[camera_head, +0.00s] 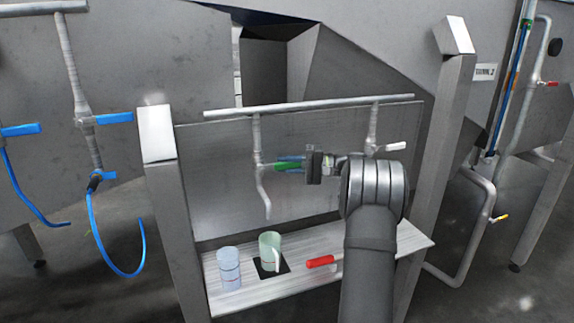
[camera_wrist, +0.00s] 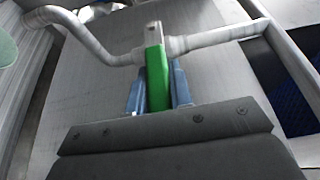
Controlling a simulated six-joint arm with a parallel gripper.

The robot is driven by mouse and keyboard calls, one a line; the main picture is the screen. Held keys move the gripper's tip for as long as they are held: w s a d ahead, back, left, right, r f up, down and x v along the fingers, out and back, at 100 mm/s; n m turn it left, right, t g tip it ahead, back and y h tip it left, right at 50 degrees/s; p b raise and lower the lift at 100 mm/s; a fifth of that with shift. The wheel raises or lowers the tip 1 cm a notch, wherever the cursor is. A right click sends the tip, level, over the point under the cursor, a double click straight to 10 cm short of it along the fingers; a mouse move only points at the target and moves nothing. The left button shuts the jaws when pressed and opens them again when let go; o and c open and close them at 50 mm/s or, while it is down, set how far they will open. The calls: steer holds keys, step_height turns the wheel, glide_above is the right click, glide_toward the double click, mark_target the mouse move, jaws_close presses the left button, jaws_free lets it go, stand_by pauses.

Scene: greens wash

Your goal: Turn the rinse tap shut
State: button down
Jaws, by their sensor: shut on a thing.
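The tap with the green lever (camera_head: 284,167) hangs from the horizontal pipe, its curved spout (camera_head: 266,205) pointing down above the shelf. The green lever sticks out to the right from the tap body. My gripper (camera_head: 289,163) is shut on the green lever, coming from the right. In the wrist view the lever (camera_wrist: 155,65) stands between the two blue fingers (camera_wrist: 155,85), with the grey tap body (camera_wrist: 175,45) beyond. The lever's near end is hidden by my gripper. Which lever belongs to rinsing is not labelled in view.
A second tap with a white lever (camera_head: 396,146) hangs to the right behind my arm. Below, the shelf (camera_head: 240,300) holds a blue cup (camera_head: 229,268), a green mug (camera_head: 270,252) on a dark square and a red-handled item (camera_head: 320,262). Metal posts (camera_head: 160,200) flank the station.

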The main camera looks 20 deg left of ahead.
steer(key=c, duration=1.3)
jaws_free()
steer(key=v, duration=1.7)
steer(key=shift+w+d, duration=0.1)
steer(key=shift+w, duration=0.05)
steer(key=x, duration=1.7)
